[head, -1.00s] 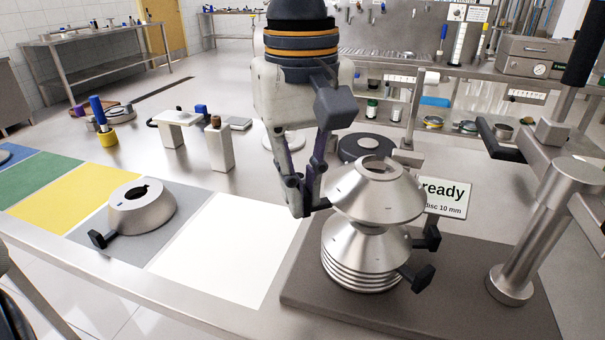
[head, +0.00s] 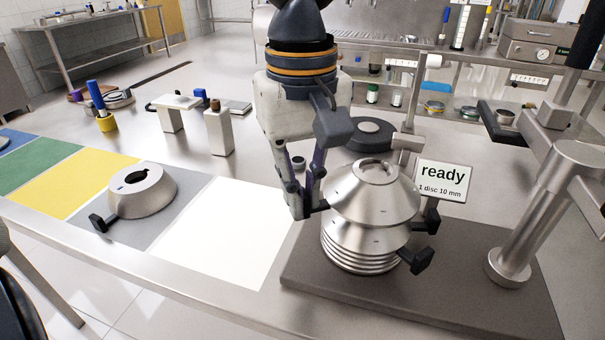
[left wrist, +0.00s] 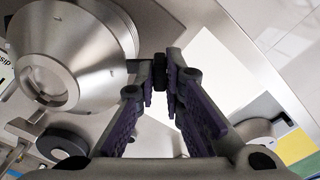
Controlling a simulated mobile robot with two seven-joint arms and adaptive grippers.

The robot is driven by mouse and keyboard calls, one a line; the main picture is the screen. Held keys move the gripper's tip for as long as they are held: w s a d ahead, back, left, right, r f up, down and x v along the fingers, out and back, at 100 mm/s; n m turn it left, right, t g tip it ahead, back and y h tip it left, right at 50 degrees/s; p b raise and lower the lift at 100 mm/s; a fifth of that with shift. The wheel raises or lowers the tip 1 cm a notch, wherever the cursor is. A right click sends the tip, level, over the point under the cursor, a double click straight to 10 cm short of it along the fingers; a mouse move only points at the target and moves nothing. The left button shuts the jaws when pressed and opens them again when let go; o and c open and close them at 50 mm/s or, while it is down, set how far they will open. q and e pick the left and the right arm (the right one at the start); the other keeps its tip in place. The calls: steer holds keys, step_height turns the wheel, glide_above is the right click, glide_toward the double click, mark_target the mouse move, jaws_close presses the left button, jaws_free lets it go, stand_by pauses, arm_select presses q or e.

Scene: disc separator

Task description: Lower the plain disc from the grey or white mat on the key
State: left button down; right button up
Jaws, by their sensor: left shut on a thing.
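My left gripper (head: 308,207) is shut on the dark tab at the left side of a plain, cone-shaped metal disc (head: 370,197). The tab also shows between the fingers in the left wrist view (left wrist: 160,70). The held disc is roughly level, directly over a stack of similar metal discs (head: 362,245) on a dark base. No clear gap shows between them; whether they touch I cannot tell. The key is hidden under the held disc. On the grey mat (head: 195,212) sits another metal disc (head: 142,190) with a dark tab. The white mat (head: 225,240) is empty. My right gripper is not in view.
A "ready" sign (head: 441,180) stands close behind the stack at right. A metal post (head: 510,260) rises from the dark base plate (head: 460,290). A round dark-topped part (head: 365,130) and small metal stands (head: 218,130) are behind. Yellow and green mats lie left.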

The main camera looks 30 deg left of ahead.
arm_select(q)
steer(key=shift+f, duration=1.6)
steer(key=shift+f, duration=0.1)
steer(key=shift+f, duration=0.35)
steer(key=c, duration=1.6)
jaws_free()
step_height(320, 180, up, 12)
steer(key=shift+s+r, duration=0.1)
